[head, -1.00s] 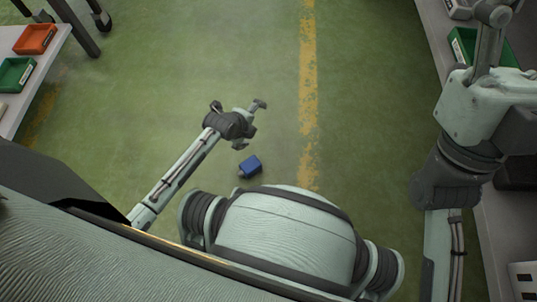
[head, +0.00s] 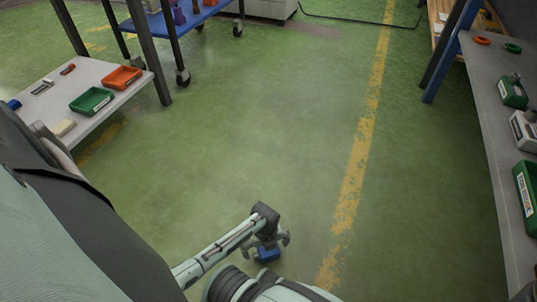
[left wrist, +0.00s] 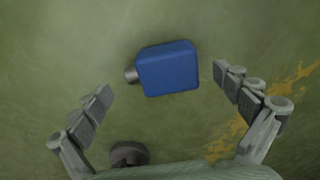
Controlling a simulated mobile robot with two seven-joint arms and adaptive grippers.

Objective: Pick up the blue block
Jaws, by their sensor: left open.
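The blue block (head: 267,254) lies on the green floor near the bottom of the head view. It also shows in the left wrist view (left wrist: 168,68), with a short grey round stub (left wrist: 131,76) on its left side. My left gripper (head: 268,243) is by the block in the head view, partly overlapping it. In the left wrist view my left gripper (left wrist: 160,88) is open, with one finger to each side of the block and clear gaps between. Neither finger touches it. My right gripper is not in view.
A grey table (head: 60,112) at left holds a green bin (head: 92,101) and an orange bin (head: 122,77). A long bench (head: 490,140) runs along the right. A blue cart (head: 185,20) stands at the back. The floor between is clear, with a yellow line (head: 357,165).

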